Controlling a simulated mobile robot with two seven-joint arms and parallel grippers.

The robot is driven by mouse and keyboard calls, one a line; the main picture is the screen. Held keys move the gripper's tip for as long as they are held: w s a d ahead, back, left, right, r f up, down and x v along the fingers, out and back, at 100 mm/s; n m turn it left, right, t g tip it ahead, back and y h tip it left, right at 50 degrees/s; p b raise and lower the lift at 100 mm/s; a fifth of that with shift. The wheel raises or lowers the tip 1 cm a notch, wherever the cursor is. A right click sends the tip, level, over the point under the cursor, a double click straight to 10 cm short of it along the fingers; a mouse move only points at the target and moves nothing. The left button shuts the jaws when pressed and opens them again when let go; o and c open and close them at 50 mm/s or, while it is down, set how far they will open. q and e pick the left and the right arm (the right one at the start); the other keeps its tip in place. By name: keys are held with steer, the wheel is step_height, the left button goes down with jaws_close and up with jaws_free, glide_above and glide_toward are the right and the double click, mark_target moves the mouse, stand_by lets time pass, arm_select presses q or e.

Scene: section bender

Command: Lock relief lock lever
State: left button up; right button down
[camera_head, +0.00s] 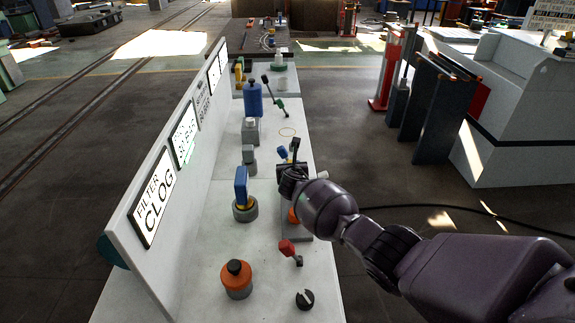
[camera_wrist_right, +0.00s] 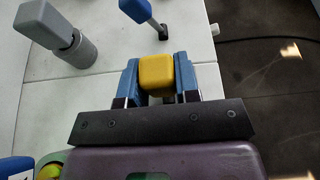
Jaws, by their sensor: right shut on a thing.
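My right gripper (camera_head: 292,176) reaches in from the right, low over the right side of the white panel (camera_head: 205,285). In the wrist view its two blue fingers (camera_wrist_right: 158,82) are shut on a yellow block (camera_wrist_right: 157,72), which looks like a lever's handle. The gripper and forearm hide this block in the head view. No readable label marks which control is the relief lock lever. My left gripper is not in view.
A blue-tipped lever (camera_wrist_right: 137,10) and a grey lever (camera_wrist_right: 50,30) stand just beyond the gripper. The panel also bears a tall blue handle (camera_head: 241,187), a red lever (camera_head: 288,249), an orange knob (camera_head: 236,281) and a black knob (camera_head: 305,299). An upright sign board (camera_head: 152,200) runs along its left.

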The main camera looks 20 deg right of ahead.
steer(key=shift+s+d+m+y, duration=0.2)
steer(key=shift+d+m+y, duration=0.3)
steer(key=shift+d+m, duration=0.15)
steer(key=shift+s+d+f+m+y+p, duration=0.2)
steer(key=shift+d+m+y+p, duration=0.1)
steer(key=shift+d+m, duration=0.25)
steer(key=shift+s+d+f+m+t+y+b, duration=0.15)
steer(key=shift+d+f+m+t+y+b, duration=0.15)
steer(key=shift+d+m+t+y, duration=0.45)
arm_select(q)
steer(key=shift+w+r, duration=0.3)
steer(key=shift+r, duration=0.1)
arm_select(e)
steer(key=shift+m+g, duration=0.25)
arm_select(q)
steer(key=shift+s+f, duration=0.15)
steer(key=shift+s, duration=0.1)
arm_select(e)
steer(key=shift+f, duration=0.1)
steer(key=c, duration=0.8)
jaws_free()
steer(key=shift+c, duration=0.2)
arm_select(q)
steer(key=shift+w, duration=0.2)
